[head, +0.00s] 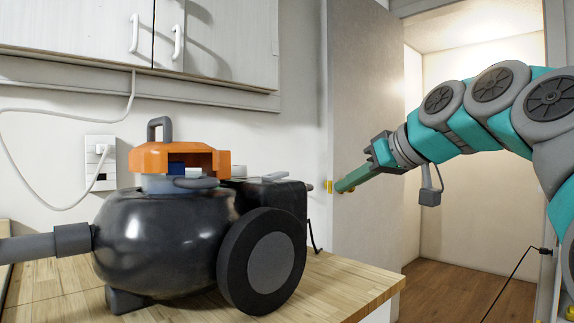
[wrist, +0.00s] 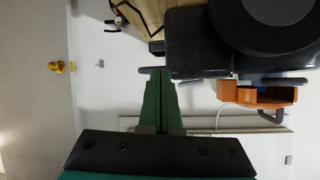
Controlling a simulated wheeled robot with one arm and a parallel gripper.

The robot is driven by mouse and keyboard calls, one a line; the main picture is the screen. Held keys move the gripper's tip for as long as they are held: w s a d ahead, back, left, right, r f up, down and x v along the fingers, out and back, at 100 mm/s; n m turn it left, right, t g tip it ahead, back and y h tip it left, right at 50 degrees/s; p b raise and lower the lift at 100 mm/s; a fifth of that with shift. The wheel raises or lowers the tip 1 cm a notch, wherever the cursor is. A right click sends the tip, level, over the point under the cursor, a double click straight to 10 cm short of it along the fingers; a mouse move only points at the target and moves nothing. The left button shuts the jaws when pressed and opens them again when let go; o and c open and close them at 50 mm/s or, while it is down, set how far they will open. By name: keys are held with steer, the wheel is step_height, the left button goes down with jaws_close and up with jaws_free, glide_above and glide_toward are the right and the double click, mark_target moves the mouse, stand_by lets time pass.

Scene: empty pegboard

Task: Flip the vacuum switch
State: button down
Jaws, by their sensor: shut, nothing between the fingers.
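The vacuum (head: 150,240) has a glossy black round body, a large wheel and an orange top (head: 150,158) with a grey handle. It stands on a wooden counter. A small blue part (head: 177,167) and a white part sit in the orange top's recess; I cannot tell which is the switch. My gripper (head: 340,186) has green fingers, shut and empty, held in the air right of the vacuum and apart from it. In the wrist view the fingertips (wrist: 161,73) appear beside the vacuum's black rear part (wrist: 195,45), with the orange top (wrist: 250,95) further right.
The wooden counter (head: 365,282) ends right of the vacuum. A grey hose (head: 45,245) leaves the vacuum at left. An outlet with a plugged white cord (head: 100,165) is on the wall, under a white cabinet (head: 225,45). A door (head: 365,90) stands behind my gripper.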

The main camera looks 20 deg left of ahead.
steer(key=s+a+r+n+y, duration=0.2)
steer(key=a+r+n+y, duration=0.1)
steer(key=r, duration=0.6)
steer(key=shift+s+a+r+n, duration=0.35)
steer(key=shift+a+r+n, duration=0.05)
steer(key=shift+a+n, duration=0.45)
